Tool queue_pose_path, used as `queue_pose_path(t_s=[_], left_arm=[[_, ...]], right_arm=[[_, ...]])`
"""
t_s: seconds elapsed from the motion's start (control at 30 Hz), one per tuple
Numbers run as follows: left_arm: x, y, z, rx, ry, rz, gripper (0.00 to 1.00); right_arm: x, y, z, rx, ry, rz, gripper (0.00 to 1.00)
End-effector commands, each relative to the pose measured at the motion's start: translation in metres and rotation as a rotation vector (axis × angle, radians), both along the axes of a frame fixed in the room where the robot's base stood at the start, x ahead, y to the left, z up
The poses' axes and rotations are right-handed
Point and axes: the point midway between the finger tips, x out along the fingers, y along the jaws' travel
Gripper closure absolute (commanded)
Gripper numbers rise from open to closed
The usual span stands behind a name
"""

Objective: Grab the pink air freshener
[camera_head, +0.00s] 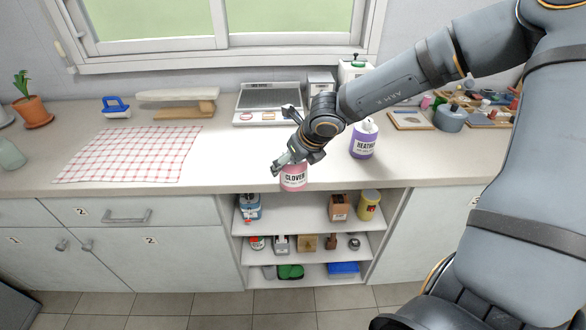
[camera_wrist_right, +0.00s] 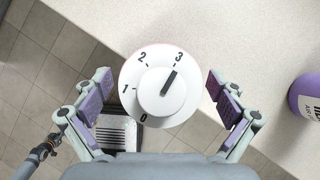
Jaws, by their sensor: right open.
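The pink air freshener (camera_head: 293,180), labelled "CLOVER", stands at the front edge of the countertop. My right gripper (camera_head: 290,161) is over its top and hides its upper part in the head view. In the right wrist view, the freshener's round white dial top (camera_wrist_right: 160,85), with numbers and a dark pointer, sits between the two open fingers of my right gripper (camera_wrist_right: 168,95). There is a gap on each side of the dial, and neither finger touches it. My left gripper is in neither view.
A purple air freshener (camera_head: 362,141) stands on the counter to the right, close to my right arm; it also shows in the right wrist view (camera_wrist_right: 306,97). A checked cloth (camera_head: 130,153) lies at left. Open shelves (camera_head: 305,253) below hold several items.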

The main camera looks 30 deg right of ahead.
Motion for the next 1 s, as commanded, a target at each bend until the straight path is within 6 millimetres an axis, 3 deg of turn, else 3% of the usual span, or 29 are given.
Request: queue_pose_path(t_s=[0.17, 0.7, 1.0], left_arm=[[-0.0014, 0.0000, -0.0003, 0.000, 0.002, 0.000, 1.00], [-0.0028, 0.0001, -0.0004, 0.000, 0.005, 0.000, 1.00], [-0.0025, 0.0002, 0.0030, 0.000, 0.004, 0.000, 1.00]], right_arm=[[0.0002, 0.0000, 0.0003, 0.000, -0.001, 0.000, 0.05], [0.0004, -0.0001, 0.0011, 0.001, -0.002, -0.001, 0.78], [0.0013, -0.0022, 0.0074, 0.001, -0.004, -0.002, 0.79]])
